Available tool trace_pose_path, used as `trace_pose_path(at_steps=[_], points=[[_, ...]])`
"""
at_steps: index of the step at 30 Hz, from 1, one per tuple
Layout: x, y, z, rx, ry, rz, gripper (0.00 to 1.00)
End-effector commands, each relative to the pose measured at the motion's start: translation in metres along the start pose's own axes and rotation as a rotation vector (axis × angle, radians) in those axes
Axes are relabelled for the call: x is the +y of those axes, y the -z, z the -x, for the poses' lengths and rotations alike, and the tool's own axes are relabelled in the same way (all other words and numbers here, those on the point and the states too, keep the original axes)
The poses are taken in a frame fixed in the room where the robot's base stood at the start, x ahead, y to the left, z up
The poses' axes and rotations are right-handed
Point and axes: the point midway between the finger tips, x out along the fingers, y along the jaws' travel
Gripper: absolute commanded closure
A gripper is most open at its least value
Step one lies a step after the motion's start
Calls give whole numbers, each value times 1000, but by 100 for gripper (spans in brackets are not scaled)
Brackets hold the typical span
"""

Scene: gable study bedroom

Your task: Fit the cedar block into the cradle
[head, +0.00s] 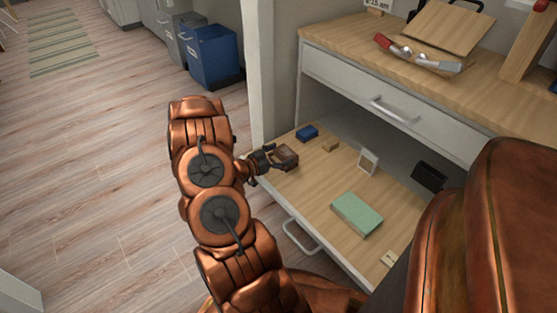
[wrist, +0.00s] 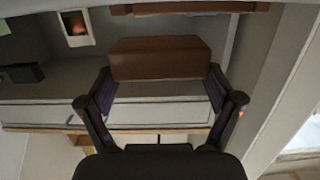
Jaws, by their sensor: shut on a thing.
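I cannot tell for certain which thing is the cradle.
The wooden shelf board (head: 317,182) holds a blue block (head: 307,132), a small tan block (head: 331,146), a white frame (head: 368,161), a green book (head: 357,213) and a black object (head: 429,176). A drawer (head: 385,102) is above. Blue bin (head: 212,55) stands behind.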

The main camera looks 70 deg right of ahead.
Motion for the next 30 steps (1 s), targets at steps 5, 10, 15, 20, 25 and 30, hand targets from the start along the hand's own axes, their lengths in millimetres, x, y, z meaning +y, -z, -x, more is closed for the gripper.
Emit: trace_pose_path(at_steps=[5,10,15,20,25,30], points=[[-20,-2,-7,0,0,-2,46],[-24,-5,-9,-1,-1,1,46],[-24,-25,-11,0,1,2,46],[-24,-38,-13,-1,0,0,57],[-23,-37,-13,-4,-1,0,65],[-23,-37,-13,-3,-1,0,0]])
